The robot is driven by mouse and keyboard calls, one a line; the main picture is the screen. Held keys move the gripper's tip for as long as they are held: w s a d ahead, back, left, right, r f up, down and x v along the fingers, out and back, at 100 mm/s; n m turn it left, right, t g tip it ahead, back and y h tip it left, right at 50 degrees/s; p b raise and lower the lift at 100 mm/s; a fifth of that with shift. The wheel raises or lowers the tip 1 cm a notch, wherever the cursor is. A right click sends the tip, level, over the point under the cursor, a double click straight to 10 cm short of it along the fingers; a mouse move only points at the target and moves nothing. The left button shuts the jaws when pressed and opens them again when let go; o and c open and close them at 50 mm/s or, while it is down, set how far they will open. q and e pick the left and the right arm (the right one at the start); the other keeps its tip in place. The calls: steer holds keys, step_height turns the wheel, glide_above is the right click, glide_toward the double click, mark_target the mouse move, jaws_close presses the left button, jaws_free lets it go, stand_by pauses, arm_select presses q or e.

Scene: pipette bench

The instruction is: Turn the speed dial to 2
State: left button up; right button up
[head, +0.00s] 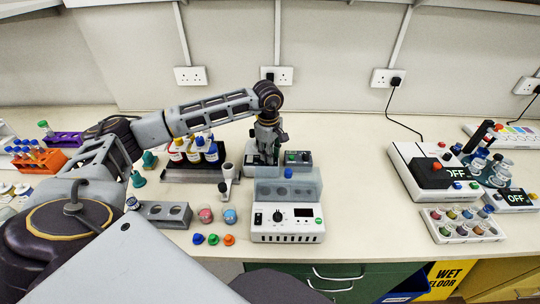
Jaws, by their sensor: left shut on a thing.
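A low grey-white unit (301,166) with a dark control panel stands at the middle of the bench, behind a boxy white device. My left gripper (267,158) points down over the left part of this unit. It is shut on what looks like the speed dial, which its fingers hide. The dial's pointer and scale cannot be read. The white device (262,237) in front has its own black knob (277,216), a small display and a clear lid; my gripper is apart from that knob. My right gripper is not in view.
A dark rack of capped bottles (197,152) stands left of my gripper. Small coloured caps (213,239) and two round jars lie in front. A scale-like device (432,172) reading OFF and a vial tray (462,224) are at right. The bench between is clear.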

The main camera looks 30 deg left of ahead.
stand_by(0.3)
arm_select(q)
steer(key=o, duration=1.1)
steer(key=shift+c, duration=0.2)
steer(key=shift+r, duration=0.1)
step_height(320, 180, up, 12)
steer(key=shift+s, duration=0.3)
stand_by(0.3)
